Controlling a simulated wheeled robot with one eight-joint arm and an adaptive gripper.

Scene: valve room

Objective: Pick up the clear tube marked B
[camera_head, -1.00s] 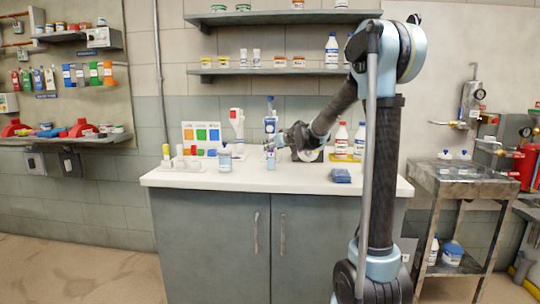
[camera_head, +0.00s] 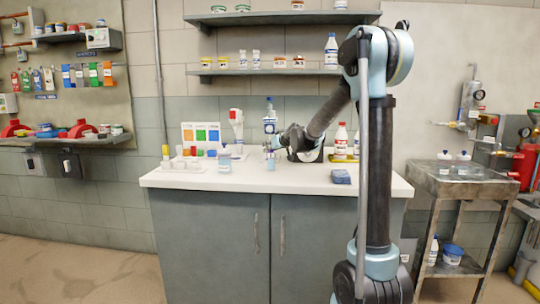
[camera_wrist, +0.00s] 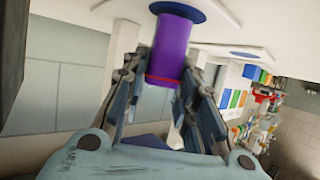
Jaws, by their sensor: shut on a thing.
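My gripper (camera_wrist: 166,66) is shut on this tube, with one finger on each side. In the head view my gripper (camera_head: 273,150) reaches in from the right, low over the counter. Whether the tube touches the counter is unclear.
Small clear containers (camera_head: 181,163) are farther left. A blue-labelled bottle (camera_head: 269,122) stands behind. A shelf (camera_head: 270,72) hangs above.

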